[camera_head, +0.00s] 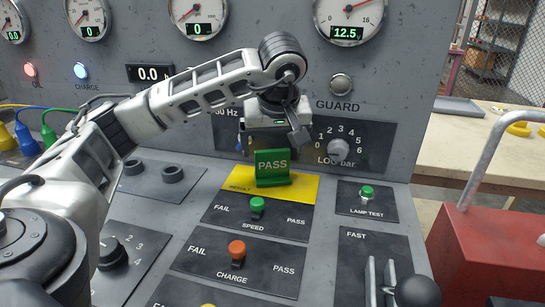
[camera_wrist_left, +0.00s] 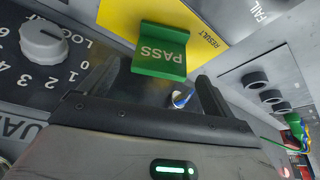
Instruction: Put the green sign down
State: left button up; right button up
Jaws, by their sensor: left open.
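The green sign (camera_head: 272,163), marked PASS, stands upright on its foot on the yellow RESULT plate (camera_head: 305,187) of the sloping console. My left gripper (camera_head: 272,142) is right behind and above the sign in the head view, with its fingers apart. In the left wrist view, the sign (camera_wrist_left: 160,52) shows just beyond and between the open fingertips (camera_wrist_left: 162,82), and neither finger visibly presses on it. The sign partly hides the fingertips in the head view. My right gripper is not in view.
Below the yellow plate are the green SPEED switch (camera_head: 257,205) and the orange CHARGE switch (camera_head: 237,250). The LOG bar knob (camera_head: 338,148) is close to the right of my gripper. A black ball-topped lever (camera_head: 417,290) stands at the lower right.

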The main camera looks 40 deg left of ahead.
pick_arm(q)
jog(key=p+v, duration=0.1)
jog(key=v, duration=0.4)
jog(key=shift+d+r, duration=0.15)
jog(key=shift+r, duration=0.2)
